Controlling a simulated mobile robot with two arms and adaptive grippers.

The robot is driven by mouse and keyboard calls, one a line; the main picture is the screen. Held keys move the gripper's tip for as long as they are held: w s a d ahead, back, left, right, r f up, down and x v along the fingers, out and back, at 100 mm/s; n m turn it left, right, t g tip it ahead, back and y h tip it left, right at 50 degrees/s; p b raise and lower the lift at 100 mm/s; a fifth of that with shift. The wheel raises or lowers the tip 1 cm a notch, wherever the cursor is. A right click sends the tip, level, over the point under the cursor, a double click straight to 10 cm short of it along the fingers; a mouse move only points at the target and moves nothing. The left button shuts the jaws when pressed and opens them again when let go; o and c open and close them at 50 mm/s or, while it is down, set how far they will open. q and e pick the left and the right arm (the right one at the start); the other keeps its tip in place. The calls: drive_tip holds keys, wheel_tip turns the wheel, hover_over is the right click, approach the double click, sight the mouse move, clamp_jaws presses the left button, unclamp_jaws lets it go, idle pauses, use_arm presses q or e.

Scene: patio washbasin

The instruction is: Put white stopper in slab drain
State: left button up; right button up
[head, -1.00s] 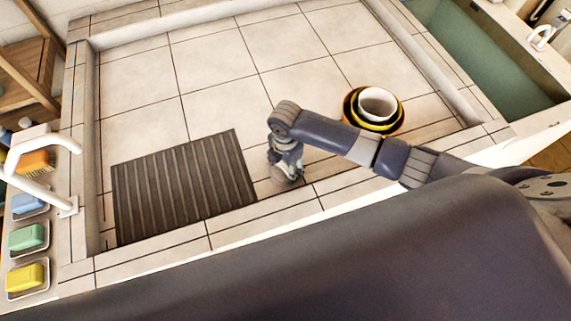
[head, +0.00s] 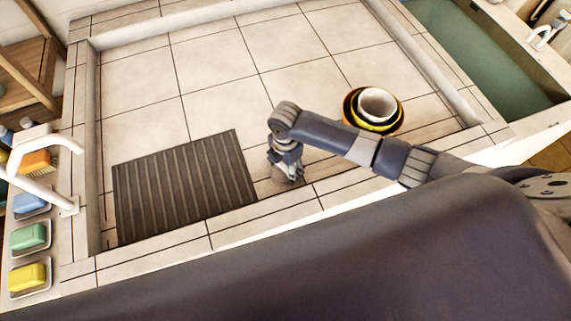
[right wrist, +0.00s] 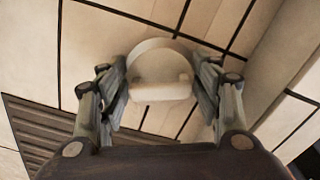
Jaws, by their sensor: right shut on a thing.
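The white stopper (right wrist: 160,68) shows in the right wrist view as a pale round disc with a bar-like grip across it. My right gripper (right wrist: 160,92) has its two fingers on either side of that bar and is shut on it. In the head view my right gripper (head: 287,172) is low over the tiled slab, just right of the dark ribbed mat, and the stopper is hidden beneath it. I cannot tell whether the stopper touches the slab. The drain opening is not visible in either view. My left gripper is not in view.
The dark ribbed mat (head: 185,190) lies left of my right gripper. Nested bowls (head: 377,103) stand at the right of the slab. A white tap (head: 45,150) and soap dishes (head: 28,237) line the left edge. The tiles at the back are clear.

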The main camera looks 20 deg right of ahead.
sight(286, 166)
drive_tip(key=shift+p, duration=0.3)
drive_tip(key=shift+f+b, duration=0.4)
drive_tip(key=shift+f, duration=0.1)
idle(0.5)
drive_tip(key=o, duration=0.8)
drive_tip(key=shift+c, duration=0.2)
wheel_tip(286, 166, up, 11)
drive_tip(key=p, duration=1.1)
drive_tip(key=shift+r, duration=0.1)
drive_tip(key=shift+s, duration=0.1)
